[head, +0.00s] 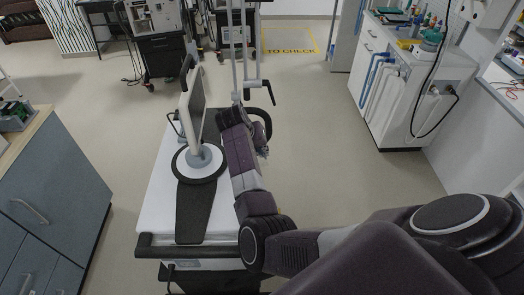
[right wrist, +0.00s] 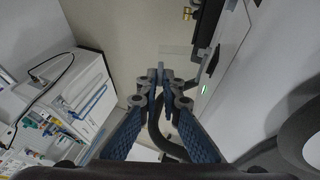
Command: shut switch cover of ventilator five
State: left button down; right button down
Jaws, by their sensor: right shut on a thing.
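A ventilator stands in front of me in the head view, with a white top (head: 155,205) and a tilted screen (head: 197,100) on a round base. In the right wrist view, its white side (right wrist: 238,95) shows a small green-lit spot (right wrist: 205,90) with a dark flap-like part (right wrist: 214,60) close by. I cannot tell for sure whether this is the switch cover. My right gripper (head: 263,150) is beside the ventilator's right side. In the right wrist view its fingertips (right wrist: 160,76) are together, left of the green spot; what they hold is not clear. My left gripper is out of view.
A black curved handle or hose (right wrist: 156,125) shows behind the right fingers. A grey cabinet (head: 60,190) stands at the left, and a white cart with blue hoses (head: 405,95) at the right. Open floor (head: 310,140) lies right of the ventilator.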

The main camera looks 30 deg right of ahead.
jog(key=shift+s+d+y+p, duration=0.2)
jog(key=shift+y+p, duration=0.1)
jog(key=shift+p, duration=0.25)
jog(key=p, duration=0.1)
jog(key=d+t+y+p, duration=0.1)
jog(key=shift+s+f+m+y+p, duration=0.2)
jog(key=shift+f+m+y+p, duration=0.1)
jog(key=shift+f, duration=0.05)
notch_tip(320, 180, down, 11)
jog(key=a+m+t+y+b, duration=0.1)
jog(key=m+t+y+b, duration=0.3)
jog(key=t+y+b, duration=0.7)
jog(key=shift+w+a+m+t+y+b, duration=0.35)
jog(key=shift+y+b, duration=1.05)
jog(key=shift+b, duration=4.65)
jog(key=shift+w+d, duration=0.1)
jog(key=shift+d, duration=0.05)
